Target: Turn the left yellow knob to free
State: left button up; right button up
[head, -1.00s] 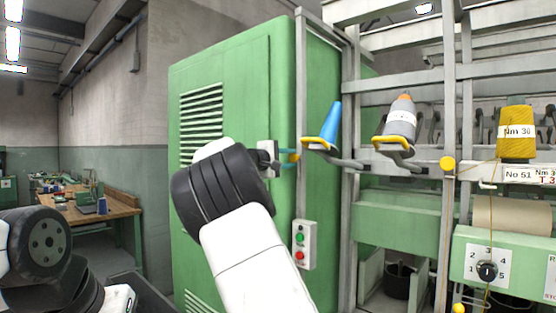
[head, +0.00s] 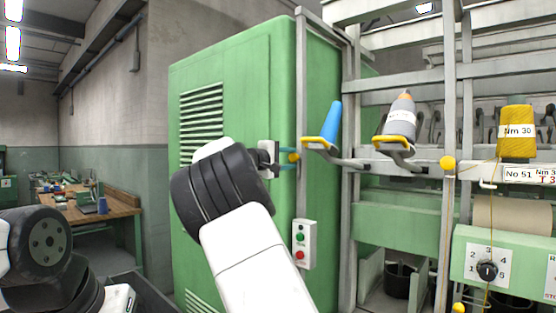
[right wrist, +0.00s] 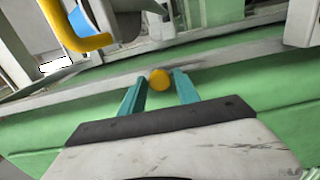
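The left yellow knob (head: 294,158) is a small round knob beside the green cabinet's right edge in the head view. It also shows in the right wrist view (right wrist: 159,79). My right gripper (right wrist: 161,76) has two teal fingers standing apart, with the knob between their tips in that view. A narrow gap shows on each side of the knob. I cannot tell how deep the knob sits between the fingers. In the head view the fingers show small at the knob. My left arm shows at the lower left, but its gripper is out of view.
Just right of the knob, a yellow holder (head: 321,143) carries a blue cone (head: 331,123). A second yellow knob (head: 447,162) sits on the rail farther right. A button box (head: 304,244) is below the knob. The green cabinet (head: 230,105) stands behind my right arm.

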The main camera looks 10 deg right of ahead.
jog(key=v, duration=0.7)
jog(key=shift+s+a, duration=0.25)
jog(key=shift+a, duration=0.05)
jog(key=s+d+f+m+g+y, duration=0.2)
jog(key=s+d+f+g+y, duration=0.2)
jog(key=d+f, duration=0.85)
jog(key=s+f+m+g+y, duration=0.2)
jog(key=s+f+y, duration=0.2)
jog(key=s+f, duration=0.4)
jog(key=s+a+f+m+y, duration=0.1)
jog(key=s+a, duration=0.3)
jog(key=s, duration=0.5)
jog(key=s+a+f+m+y, duration=0.1)
jog(key=s+a+y, duration=0.3)
jog(key=s, duration=0.5)
jog(key=s+a+f+t+y, duration=0.1)
jog(key=s+a+f+y, duration=0.2)
jog(key=s+a, duration=0.3)
jog(key=s, duration=0.3)
jog(key=shift+f+m, duration=0.2)
jog(key=shift+m, duration=0.2)
